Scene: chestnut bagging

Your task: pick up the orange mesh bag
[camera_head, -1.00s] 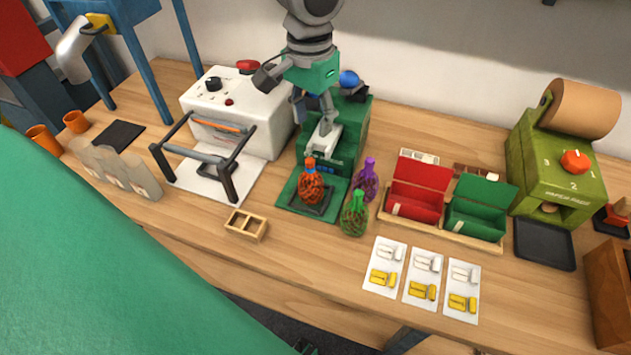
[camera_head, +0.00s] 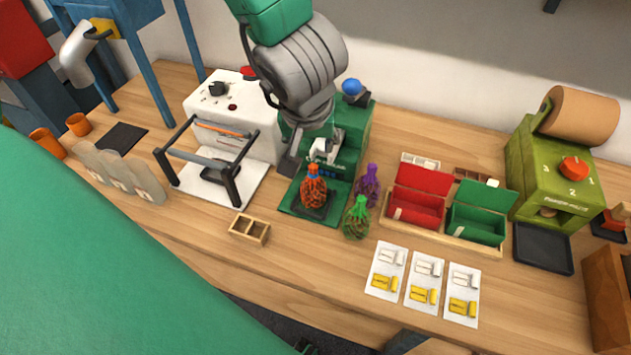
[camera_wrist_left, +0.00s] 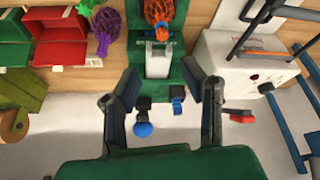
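The orange mesh bag (camera_head: 313,192) stands upright on the front plate of the green machine (camera_head: 355,128), its neck gathered in a blue band. In the left wrist view the bag (camera_wrist_left: 160,11) is at the top edge, beyond the machine's white part. My left gripper (camera_head: 308,150) is over the machine, behind and above the bag. In the left wrist view its two fingers (camera_wrist_left: 161,72) are spread apart with nothing held between them; the bag lies beyond their tips. My right gripper is not in view.
A purple mesh bag (camera_head: 368,186) and a green mesh bag (camera_head: 357,218) stand close to the right of the orange one. A white machine with a black frame (camera_head: 232,115) is on the left. Red and green bins (camera_head: 418,203) are to the right. A small wooden tray (camera_head: 249,229) is in front.

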